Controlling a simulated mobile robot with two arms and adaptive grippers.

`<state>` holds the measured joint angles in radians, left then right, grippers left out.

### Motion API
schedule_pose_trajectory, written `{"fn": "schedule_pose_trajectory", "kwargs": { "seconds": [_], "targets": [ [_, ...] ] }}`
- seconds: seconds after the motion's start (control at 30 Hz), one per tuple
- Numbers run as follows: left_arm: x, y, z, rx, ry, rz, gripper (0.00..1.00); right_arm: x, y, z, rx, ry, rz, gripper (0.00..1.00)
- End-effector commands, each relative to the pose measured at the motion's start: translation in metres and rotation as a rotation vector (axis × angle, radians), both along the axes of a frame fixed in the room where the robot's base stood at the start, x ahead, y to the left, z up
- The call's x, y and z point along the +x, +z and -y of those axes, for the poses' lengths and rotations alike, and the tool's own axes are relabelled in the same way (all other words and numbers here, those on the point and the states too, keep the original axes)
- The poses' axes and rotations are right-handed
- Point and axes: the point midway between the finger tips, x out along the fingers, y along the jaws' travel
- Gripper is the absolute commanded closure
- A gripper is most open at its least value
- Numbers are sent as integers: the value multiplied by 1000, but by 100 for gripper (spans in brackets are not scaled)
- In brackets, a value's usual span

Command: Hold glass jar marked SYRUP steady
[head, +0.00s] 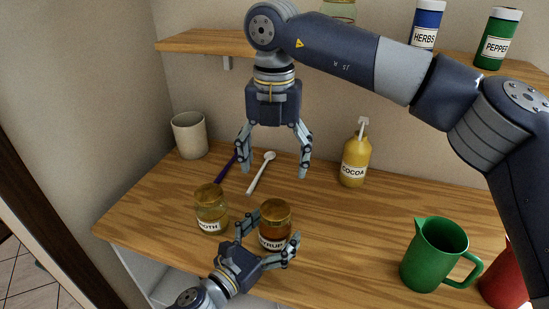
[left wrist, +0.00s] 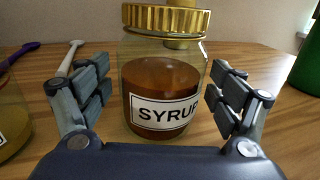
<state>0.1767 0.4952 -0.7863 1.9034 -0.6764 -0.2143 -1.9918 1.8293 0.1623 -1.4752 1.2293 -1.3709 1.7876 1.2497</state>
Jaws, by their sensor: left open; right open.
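The glass jar marked SYRUP (head: 275,226) stands upright on the wooden counter, with a gold lid and brown contents. In the left wrist view the jar (left wrist: 162,90) stands between my left gripper's fingers, its label facing the camera. My left gripper (head: 268,238) is open around the jar, one finger on each side; a small gap shows at the left finger, and I cannot tell whether the right finger touches. My right gripper (head: 272,172) is open and empty, above the counter behind the jar.
A jar marked BROTH or similar (head: 211,211) stands just left of the syrup jar. A white spoon (head: 260,173) and a purple utensil (head: 227,174) lie behind. A cocoa bottle (head: 355,160), green jug (head: 433,255), red object (head: 503,287) and beige cup (head: 189,136) stand around.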

Motion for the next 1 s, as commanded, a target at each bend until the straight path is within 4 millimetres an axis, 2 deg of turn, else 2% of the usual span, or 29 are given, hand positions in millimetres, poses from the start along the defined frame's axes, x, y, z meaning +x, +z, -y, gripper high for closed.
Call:
{"fn": "schedule_pose_trajectory", "kwargs": {
  "seconds": [0.17,0.7,1.0],
  "targets": [
    [-4,0,-4,1,0,0,14,0,0,0,0,0,0,23],
    [-74,-1,-55,1,1,-4,14,0,0,0,0,0,0,23],
    [-93,0,-70,0,1,-1,14,0,0,0,0,0,0,23]
  ]
}}
